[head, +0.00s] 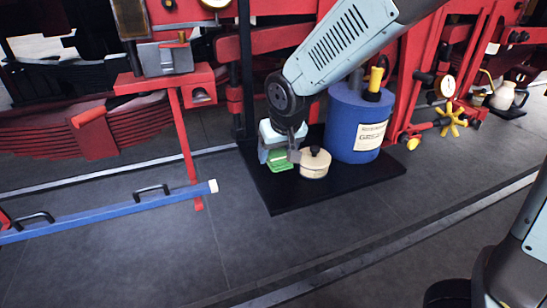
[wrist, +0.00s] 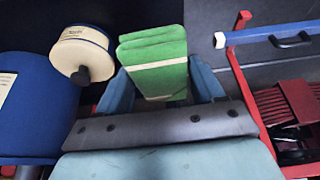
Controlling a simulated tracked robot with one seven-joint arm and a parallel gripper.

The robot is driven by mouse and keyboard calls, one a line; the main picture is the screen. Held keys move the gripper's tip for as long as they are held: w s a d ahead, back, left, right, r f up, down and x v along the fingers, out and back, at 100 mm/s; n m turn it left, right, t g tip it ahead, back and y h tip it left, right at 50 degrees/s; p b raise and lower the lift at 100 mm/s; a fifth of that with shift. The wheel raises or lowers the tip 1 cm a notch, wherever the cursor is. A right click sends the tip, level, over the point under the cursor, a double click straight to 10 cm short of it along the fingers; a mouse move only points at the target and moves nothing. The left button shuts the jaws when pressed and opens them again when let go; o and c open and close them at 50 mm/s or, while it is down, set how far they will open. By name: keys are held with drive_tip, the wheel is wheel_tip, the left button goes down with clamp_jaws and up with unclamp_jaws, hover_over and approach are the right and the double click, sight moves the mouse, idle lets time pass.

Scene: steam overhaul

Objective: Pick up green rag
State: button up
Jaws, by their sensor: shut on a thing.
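The green rag (head: 279,161) is a small folded green pad with a pale stripe, at the left part of a black tray (head: 290,198) on the floor. In the wrist view the rag (wrist: 153,50) stands between the two blue-grey fingers. My gripper (head: 278,153) points down at the rag and is shut on it; its fingers also show in the wrist view (wrist: 162,92). I cannot tell whether the rag touches the tray or hangs just above it.
A cream tin (head: 314,165) with a black knob stands close to the right of my gripper. A blue drum (head: 352,125) is behind it on the tray. A blue bar (head: 110,213) with black handles lies left. Red machinery stands behind; the front floor is clear.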

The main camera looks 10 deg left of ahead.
drive_tip(key=s+d+r, duration=0.3)
drive_tip(key=s, duration=0.5)
drive_tip(key=shift+r, duration=0.35)
drive_tip(key=shift+d, duration=0.1)
drive_tip(key=o, duration=0.5)
drive_tip(key=c, duration=0.4)
